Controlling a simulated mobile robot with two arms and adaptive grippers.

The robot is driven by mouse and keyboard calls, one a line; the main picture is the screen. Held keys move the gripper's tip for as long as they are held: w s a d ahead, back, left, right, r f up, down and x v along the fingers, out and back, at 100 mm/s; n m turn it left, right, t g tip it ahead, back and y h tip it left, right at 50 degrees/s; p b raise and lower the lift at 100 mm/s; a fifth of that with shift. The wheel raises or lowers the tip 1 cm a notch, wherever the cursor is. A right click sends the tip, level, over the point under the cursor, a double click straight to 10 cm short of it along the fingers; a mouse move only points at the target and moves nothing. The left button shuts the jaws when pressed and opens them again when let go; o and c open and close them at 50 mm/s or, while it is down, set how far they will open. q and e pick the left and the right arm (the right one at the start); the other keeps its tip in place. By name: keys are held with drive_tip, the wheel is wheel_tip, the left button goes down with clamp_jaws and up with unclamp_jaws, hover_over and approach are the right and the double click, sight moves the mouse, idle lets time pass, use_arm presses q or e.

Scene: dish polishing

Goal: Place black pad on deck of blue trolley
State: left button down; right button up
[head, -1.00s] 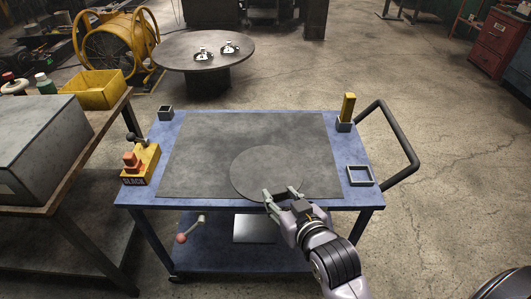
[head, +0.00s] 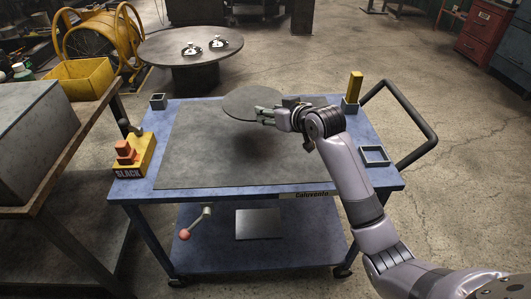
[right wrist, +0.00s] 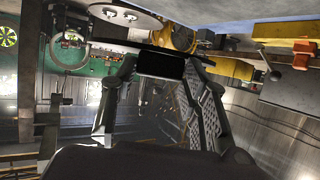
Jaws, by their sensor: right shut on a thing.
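A thin round dark pad (head: 243,101) is held above the blue trolley (head: 352,150) in the head view. My right gripper (head: 268,112) is shut on its near right edge. The pad is apart from the deck, over the far middle part, and a soft shadow lies below it. A large dark grey rectangular sheet (head: 200,150) covers most of the deck. In the right wrist view my gripper fingers (right wrist: 158,75) close at a dark edge; the pad is hard to make out there. My left gripper is not in view.
A yellow block stands in a holder (head: 353,92) at the far right; a square frame (head: 374,156) is near right. A yellow box (head: 133,158) with an orange block is at left, a small square cup (head: 158,101) far left. A workbench (head: 60,165) stands left.

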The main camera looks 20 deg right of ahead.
sight(272, 164)
wheel_tip(272, 164, down, 16)
drive_tip(key=shift+f, duration=0.2)
idle(0.4)
drive_tip(key=o, duration=1.3)
drive_tip(key=shift+f, duration=0.1)
drive_tip(key=shift+s+d+r, duration=0.1)
drive_tip(key=shift+s+r, duration=0.1)
drive_tip(key=shift+s, duration=0.15)
drive_tip(key=v, duration=1.1)
drive_tip(key=shift+s+r, duration=0.15)
